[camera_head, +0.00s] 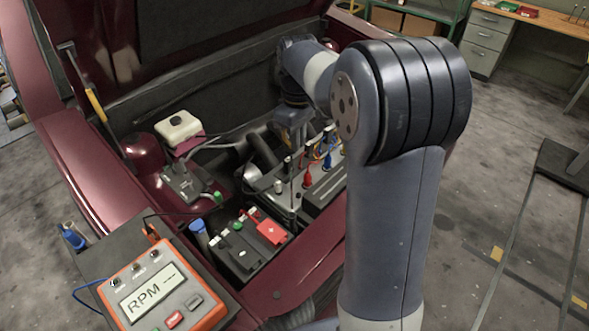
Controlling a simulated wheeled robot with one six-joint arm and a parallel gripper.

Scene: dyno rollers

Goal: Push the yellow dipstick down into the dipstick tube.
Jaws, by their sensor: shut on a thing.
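My gripper (293,138) is small in the view, pointing down over the engine near the back of the open bay. It is shut on a thin thing that fits the yellow dipstick, but the fingers and distance hide most of it. I cannot make out the dipstick's handle clearly. The dipstick tube's mouth is not clear either, so I cannot tell how deep the dipstick sits.
Red, blue and yellow plug leads stand on the engine (318,190) just right of my gripper. A battery (240,255) with a red cover, a white-capped reservoir (179,130) and an orange RPM meter (160,290) are nearby. The raised hood's prop (92,100) stands at left.

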